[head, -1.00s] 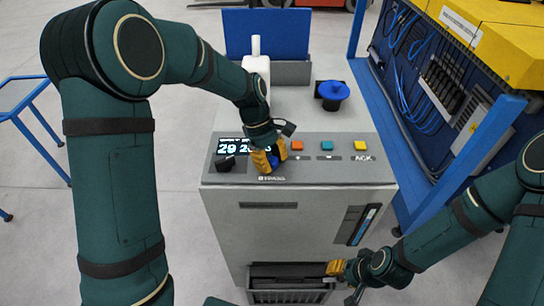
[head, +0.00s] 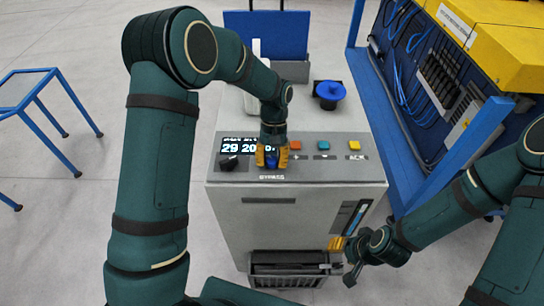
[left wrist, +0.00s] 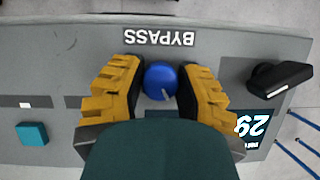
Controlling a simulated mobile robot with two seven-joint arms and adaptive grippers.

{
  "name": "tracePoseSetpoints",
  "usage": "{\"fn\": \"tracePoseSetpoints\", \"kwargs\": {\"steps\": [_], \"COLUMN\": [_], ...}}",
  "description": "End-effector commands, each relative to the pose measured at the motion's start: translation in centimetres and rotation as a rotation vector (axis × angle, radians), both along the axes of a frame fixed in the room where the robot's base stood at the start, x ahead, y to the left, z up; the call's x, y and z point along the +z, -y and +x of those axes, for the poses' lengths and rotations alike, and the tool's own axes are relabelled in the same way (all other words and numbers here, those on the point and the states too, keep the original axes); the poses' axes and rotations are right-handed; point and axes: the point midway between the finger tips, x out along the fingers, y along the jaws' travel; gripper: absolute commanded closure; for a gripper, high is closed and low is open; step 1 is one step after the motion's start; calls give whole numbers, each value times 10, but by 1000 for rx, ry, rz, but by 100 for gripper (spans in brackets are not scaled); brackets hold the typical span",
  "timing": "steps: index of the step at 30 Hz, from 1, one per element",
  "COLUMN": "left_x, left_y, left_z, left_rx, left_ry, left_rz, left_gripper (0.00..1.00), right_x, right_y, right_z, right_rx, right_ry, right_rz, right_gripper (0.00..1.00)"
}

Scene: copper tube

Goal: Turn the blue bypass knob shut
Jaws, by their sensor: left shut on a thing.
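The blue bypass knob (left wrist: 160,80) sits on the grey panel beside the printed word BYPASS (left wrist: 160,37), with a pale pointer mark on its face. In the head view the knob (head: 271,161) shows only in part between the yellow fingers. My left gripper (head: 271,156) reaches down onto the panel and is shut on the knob. In the left wrist view its two yellow fingers (left wrist: 160,84) stand on either side of the knob. My right gripper (head: 341,256) hangs low in front of the cabinet, away from the knob; its fingers are too small to judge.
The panel also bears a display (head: 240,145), a black knob (head: 229,163), and orange (head: 295,145), teal (head: 323,145) and yellow (head: 354,145) buttons. A blue-topped black part (head: 330,91) stands behind. A blue-framed rack (head: 440,90) closes the right side.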

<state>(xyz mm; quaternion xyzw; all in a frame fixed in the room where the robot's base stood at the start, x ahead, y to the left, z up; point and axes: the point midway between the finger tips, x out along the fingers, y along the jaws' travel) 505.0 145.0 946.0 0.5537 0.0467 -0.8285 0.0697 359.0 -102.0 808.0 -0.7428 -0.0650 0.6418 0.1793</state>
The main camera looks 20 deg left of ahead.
Motion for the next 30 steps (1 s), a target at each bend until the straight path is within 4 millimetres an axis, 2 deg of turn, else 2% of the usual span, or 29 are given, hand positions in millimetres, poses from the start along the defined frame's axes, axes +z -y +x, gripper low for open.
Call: {"fn": "tracePoseSetpoints", "kwargs": {"steps": [7, 15, 30], "left_x": [-1, -2, -2], "left_y": [1, 0, 0], "left_z": [-2, -2, -2], "left_rx": [-219, -390, -495], "left_ry": [-6, -6, -6], "left_rz": [0, 0, -2], "left_gripper": [100, 100, 100], "right_x": [9, 13, 14], "right_y": [1, 1, 1], "right_z": [3, 4, 5], "right_rx": [-5, -7, -9], "right_ry": [7, 10, 11], "right_rz": [-2, -2, -2], "right_gripper": [53, 53, 53]}}
